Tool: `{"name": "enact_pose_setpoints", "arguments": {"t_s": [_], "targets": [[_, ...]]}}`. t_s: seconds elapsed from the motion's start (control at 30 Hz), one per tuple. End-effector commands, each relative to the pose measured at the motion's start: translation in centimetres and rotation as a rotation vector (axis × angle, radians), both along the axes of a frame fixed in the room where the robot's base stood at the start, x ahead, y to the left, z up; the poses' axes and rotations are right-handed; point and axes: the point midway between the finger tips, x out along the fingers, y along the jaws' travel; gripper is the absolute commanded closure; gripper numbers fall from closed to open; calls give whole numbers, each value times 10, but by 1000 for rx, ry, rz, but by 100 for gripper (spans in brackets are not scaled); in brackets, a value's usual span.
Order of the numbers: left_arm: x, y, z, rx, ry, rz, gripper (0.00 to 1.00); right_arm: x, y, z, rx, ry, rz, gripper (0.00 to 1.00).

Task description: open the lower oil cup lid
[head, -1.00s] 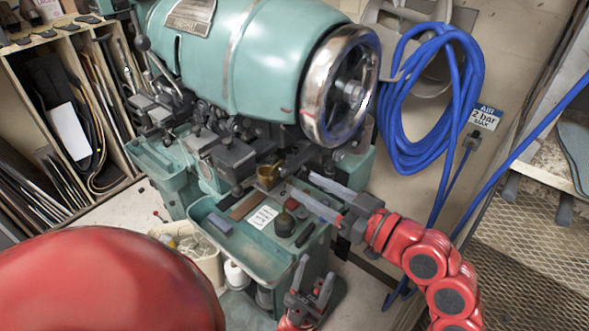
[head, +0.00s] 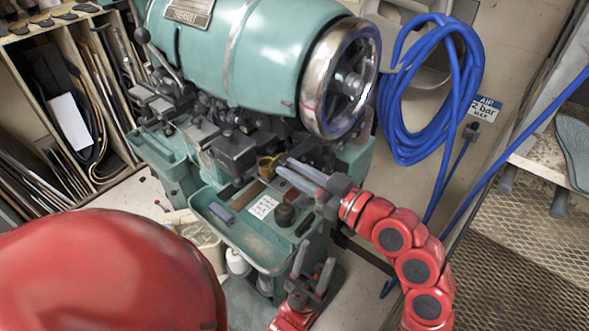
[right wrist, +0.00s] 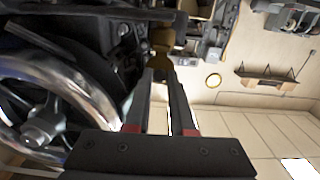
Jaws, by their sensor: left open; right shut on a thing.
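The brass oil cup (head: 266,168) sits low on the front of the green stitching machine (head: 262,50), above its tray. My right gripper (head: 284,172) reaches in from the right, its fingertips at the cup. In the right wrist view the two long fingers close at the lower end of the brass part (right wrist: 162,42). The lid's outline is too small to tell from the cup, and whether it is raised cannot be made out. My left gripper (head: 313,270) is open and empty, low in front of the machine's pedestal.
The chrome-rimmed handwheel (head: 342,78) stands close above my right gripper. The green tray (head: 232,232) below the cup holds a white label and small dark parts. A blue air hose (head: 400,140) hangs on the wall to the right. A shelf rack (head: 75,110) stands at left.

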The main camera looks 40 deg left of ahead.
Motion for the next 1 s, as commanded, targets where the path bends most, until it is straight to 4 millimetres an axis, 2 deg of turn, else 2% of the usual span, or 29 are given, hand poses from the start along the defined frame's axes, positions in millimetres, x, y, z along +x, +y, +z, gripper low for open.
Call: {"name": "enact_pose_setpoints", "arguments": {"t_s": [0.27, 0.4, 0.6, 0.97, 1.0], "targets": [[0, 0, 2, 0, 0, 0, 50, 0, 1, 3, -22, -3, 2, 100], [0, 0, 5, 0, 0, 0, 50, 0, 3, 12, -106, -2, 3, 100], [0, 0, 4, 0, 0, 0, 50, 0, 6, 14, -214, 11, 2, 100], [0, 0, 4, 0, 0, 0, 50, 0, 6, 13, -234, 16, 0, 100], [0, 0, 4, 0, 0, 0, 50, 0, 6, 13, -234, 16, 0, 72]]}}
